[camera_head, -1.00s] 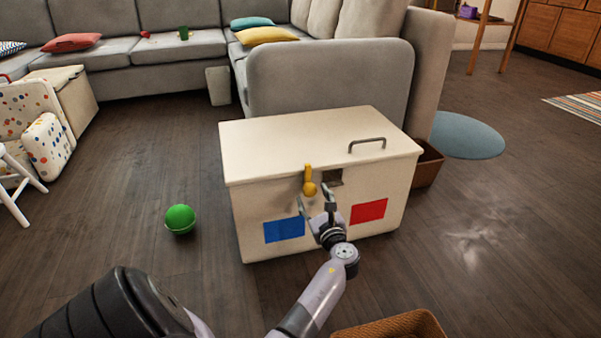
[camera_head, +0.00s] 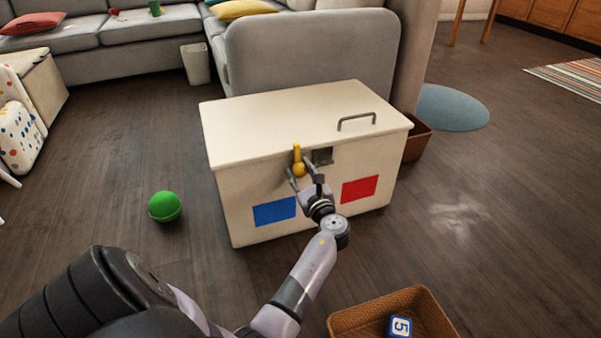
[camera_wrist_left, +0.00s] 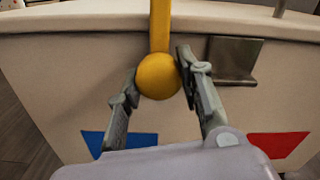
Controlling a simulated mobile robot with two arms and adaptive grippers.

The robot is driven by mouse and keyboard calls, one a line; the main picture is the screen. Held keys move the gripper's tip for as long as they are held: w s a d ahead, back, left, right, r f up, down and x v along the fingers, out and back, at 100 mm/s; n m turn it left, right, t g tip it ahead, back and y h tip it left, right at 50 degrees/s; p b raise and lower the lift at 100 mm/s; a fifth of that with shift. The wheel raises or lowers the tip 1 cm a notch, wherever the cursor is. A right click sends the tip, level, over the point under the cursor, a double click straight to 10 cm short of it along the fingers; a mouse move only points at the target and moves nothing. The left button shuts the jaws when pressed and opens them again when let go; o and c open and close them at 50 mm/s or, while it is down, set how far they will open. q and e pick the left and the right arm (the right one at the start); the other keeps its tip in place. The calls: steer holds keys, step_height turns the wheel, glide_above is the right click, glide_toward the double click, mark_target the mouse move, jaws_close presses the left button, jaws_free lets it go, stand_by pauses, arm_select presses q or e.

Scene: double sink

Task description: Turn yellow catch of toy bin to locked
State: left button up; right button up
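The cream toy bin (camera_head: 300,115) stands in the middle of the head view with its lid down. Its yellow catch (camera_head: 298,168) hangs upright on the front, with a round knob at its lower end. A dark metal bracket (camera_head: 322,156) sits just right of the catch, apart from it. In the left wrist view the knob (camera_wrist_left: 158,77) lies between the fingertips of my left gripper (camera_wrist_left: 158,68). The fingers are spread, one on each side of the knob; the right fingertip is very close to it, and contact is unclear. My right gripper is out of view.
A blue patch (camera_head: 275,212) and a red patch (camera_head: 360,189) mark the bin's front. A green ball (camera_head: 164,206) lies on the floor to the left. A wicker basket (camera_head: 372,322) with a number block stands at the front. A grey sofa is behind.

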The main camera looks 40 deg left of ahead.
arm_select(q)
jaws_close()
stand_by(0.4)
